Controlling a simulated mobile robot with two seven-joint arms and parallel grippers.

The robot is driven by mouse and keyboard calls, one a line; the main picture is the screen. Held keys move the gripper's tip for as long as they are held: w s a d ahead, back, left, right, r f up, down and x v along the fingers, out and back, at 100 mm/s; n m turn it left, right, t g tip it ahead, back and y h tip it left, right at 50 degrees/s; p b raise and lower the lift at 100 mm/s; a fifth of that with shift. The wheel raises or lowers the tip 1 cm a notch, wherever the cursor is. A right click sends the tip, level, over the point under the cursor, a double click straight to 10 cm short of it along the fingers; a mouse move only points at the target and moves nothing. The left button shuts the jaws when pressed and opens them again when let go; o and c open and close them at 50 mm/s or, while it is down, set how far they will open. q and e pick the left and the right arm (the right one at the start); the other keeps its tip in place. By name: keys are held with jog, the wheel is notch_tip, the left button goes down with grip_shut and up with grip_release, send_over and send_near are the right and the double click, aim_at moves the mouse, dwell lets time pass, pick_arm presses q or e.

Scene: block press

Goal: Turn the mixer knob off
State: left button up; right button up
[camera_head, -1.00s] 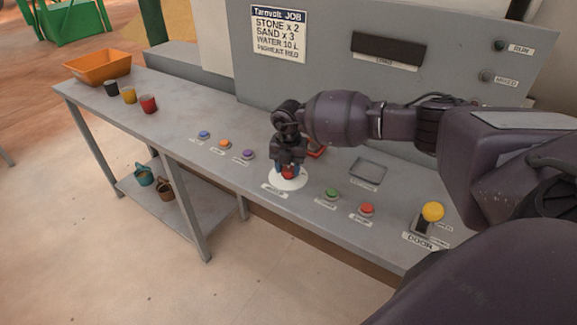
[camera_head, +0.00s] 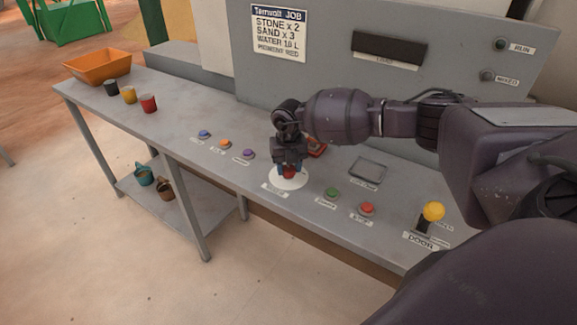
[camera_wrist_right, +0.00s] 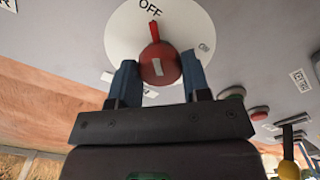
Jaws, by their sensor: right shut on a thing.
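The red mixer knob (camera_head: 289,173) sits on a round white dial (camera_head: 281,183) on the grey bench. In the right wrist view the knob (camera_wrist_right: 160,66) has a red pointer that points at the OFF mark; a second mark, probably ON, is to its right on the dial (camera_wrist_right: 120,40). My right gripper (camera_head: 289,168) reaches down over the knob, its blue fingers on either side of it, shut on it. The fingers also show in the right wrist view (camera_wrist_right: 158,68). My left gripper is not in view.
Blue (camera_head: 204,134), orange (camera_head: 224,144) and purple (camera_head: 248,154) buttons are left of the dial. Green (camera_head: 332,194) and red (camera_head: 367,208) buttons and a yellow-topped door lever (camera_head: 433,211) are right. A grey panel (camera_head: 300,90) stands behind. Small cups and an orange bin (camera_head: 98,68) are at far left.

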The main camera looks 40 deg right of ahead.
aim_at(289, 168)
jog(key=o, duration=0.9)
jog(key=shift+r, duration=0.15)
notch_tip(289, 168, up, 11)
jog(key=shift+f+p, duration=0.2)
jog(key=shift+p, duration=0.1)
jog(key=shift+s, duration=0.1)
dwell(0.3)
